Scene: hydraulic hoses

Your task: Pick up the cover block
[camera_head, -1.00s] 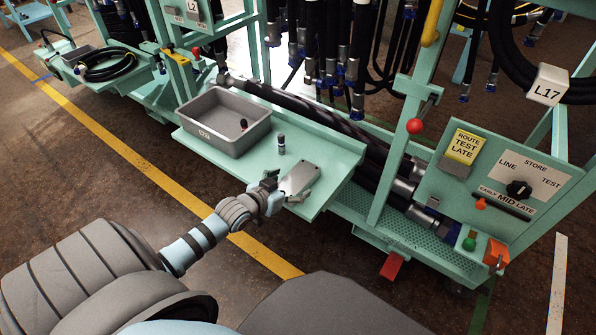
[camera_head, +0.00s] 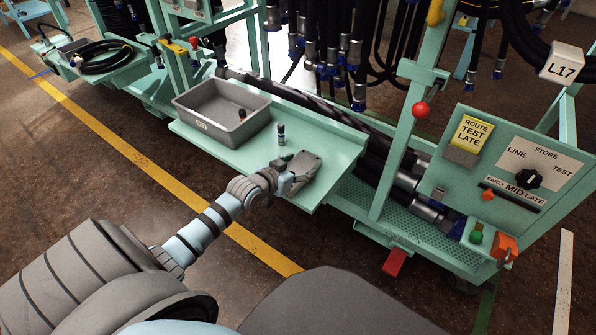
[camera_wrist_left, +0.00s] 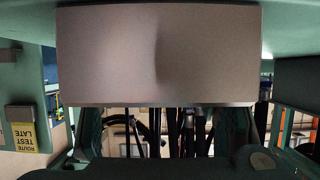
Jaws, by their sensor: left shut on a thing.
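The cover block (camera_head: 304,164) is a flat grey block at the front right of the teal shelf (camera_head: 345,150). My left gripper (camera_head: 290,180) is shut on its near end. In the left wrist view the block (camera_wrist_left: 160,55) fills the upper middle as a broad, plain grey face. The far end of the block looks tilted up a little in the head view. I cannot tell how much gap there is between the block and the shelf. My right gripper is not in view.
A grey bin (camera_head: 222,128) with a small red-topped part stands on the shelf's left. A small dark cylinder (camera_head: 281,134) stands upright just behind the block. A control panel (camera_head: 505,175) and a post with a red knob (camera_head: 420,110) stand to the right.

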